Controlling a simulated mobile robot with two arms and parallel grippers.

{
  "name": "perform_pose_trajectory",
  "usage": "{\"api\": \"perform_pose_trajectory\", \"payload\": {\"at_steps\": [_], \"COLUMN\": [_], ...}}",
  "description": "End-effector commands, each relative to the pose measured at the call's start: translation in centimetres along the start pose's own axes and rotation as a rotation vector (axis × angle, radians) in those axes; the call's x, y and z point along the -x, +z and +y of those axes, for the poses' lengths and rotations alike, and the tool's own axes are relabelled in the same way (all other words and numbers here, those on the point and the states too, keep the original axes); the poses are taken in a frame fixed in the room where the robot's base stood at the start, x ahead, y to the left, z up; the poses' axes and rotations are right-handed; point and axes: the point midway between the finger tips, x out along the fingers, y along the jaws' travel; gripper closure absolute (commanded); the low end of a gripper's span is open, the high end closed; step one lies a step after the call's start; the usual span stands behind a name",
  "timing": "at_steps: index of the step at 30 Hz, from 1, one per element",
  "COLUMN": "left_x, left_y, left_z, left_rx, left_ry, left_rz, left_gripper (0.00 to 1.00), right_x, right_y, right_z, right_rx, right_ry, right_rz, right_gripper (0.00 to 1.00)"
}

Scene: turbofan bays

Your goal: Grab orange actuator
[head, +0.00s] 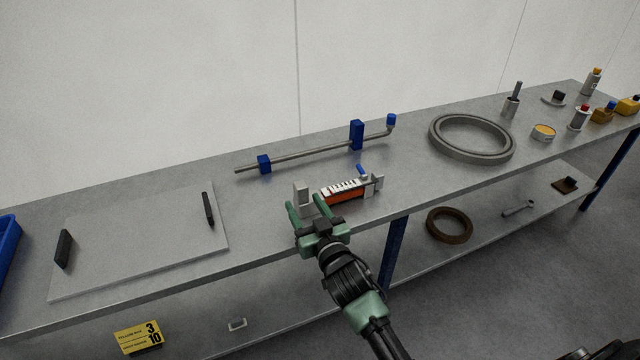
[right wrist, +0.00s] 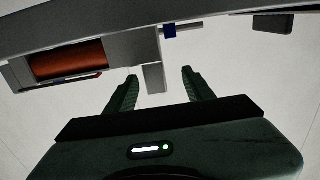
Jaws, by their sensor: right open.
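The orange actuator (head: 346,197) lies on the grey bench near its front edge. It has an orange body, a white marked top, a grey end bracket on each side and a small blue part at the back. In the right wrist view its orange body (right wrist: 68,60) shows at the upper left. My right gripper (head: 308,207) is open at the actuator's left end. In the right wrist view the grey end plate (right wrist: 153,78) appears between the two green fingertips (right wrist: 160,76); contact cannot be told. My left gripper is not in view.
A metal pipe with blue clamps (head: 312,156) lies behind the actuator. A grey ring (head: 435,145) and several bottles stand to the right. A flat plate with black handles (head: 140,240) lies left. The lower shelf holds a brown ring (head: 432,226) and a wrench (head: 518,208).

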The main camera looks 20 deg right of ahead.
Motion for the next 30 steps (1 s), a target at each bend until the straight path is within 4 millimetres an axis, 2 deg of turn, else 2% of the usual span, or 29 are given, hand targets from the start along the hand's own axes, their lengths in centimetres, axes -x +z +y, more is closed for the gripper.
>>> {"api": "perform_pose_trajectory", "payload": {"at_steps": [11,18,27,28,30], "left_x": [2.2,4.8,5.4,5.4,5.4], "left_y": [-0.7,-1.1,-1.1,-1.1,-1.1], "left_z": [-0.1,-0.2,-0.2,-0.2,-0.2], "left_rx": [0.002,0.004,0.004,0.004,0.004], "left_ry": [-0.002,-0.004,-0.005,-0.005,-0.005], "left_rz": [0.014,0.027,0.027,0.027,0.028], "left_gripper": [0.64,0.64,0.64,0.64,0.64], "right_x": [-4.0,-7.3,-7.8,-7.8,-7.8], "right_y": [-0.2,-0.2,-0.3,-0.3,-0.3], "right_z": [0.3,0.8,0.8,0.8,0.8], "right_rx": [0.001,0.001,0.0,0.0,0.0], "right_ry": [-0.002,-0.001,-0.002,-0.002,-0.002], "right_rz": [0.006,0.004,0.003,0.003,0.003], "right_gripper": [0.47,0.47,0.47,0.53,0.72]}}
